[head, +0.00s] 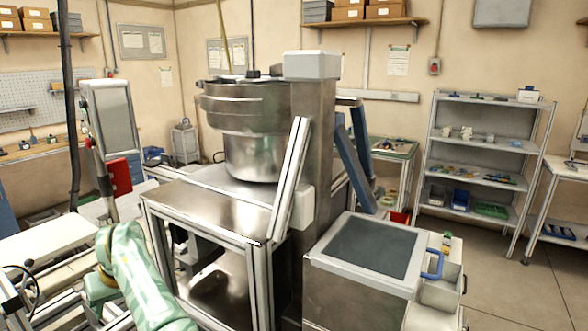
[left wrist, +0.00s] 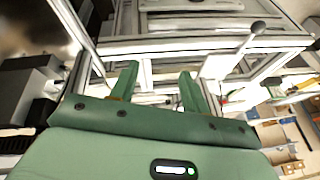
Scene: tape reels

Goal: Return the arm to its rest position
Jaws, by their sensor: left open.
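My left arm, pale green, shows at the lower left of the head view, beside a metal-framed stand. I cannot make out its fingers there. In the left wrist view my left gripper (left wrist: 158,72) has its two green fingers apart, with nothing between them. Beyond the fingers are light metal frame bars, but I cannot tell how near they are. My right arm and gripper do not show in either view.
A steel machine with a round pot (head: 252,140) stands on a metal-framed stand (head: 205,210) just right of my left arm. A grey-lidded cabinet (head: 368,255) stands to its right. A shelf rack (head: 478,150) is at the back right. Open floor (head: 500,285) lies at the lower right.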

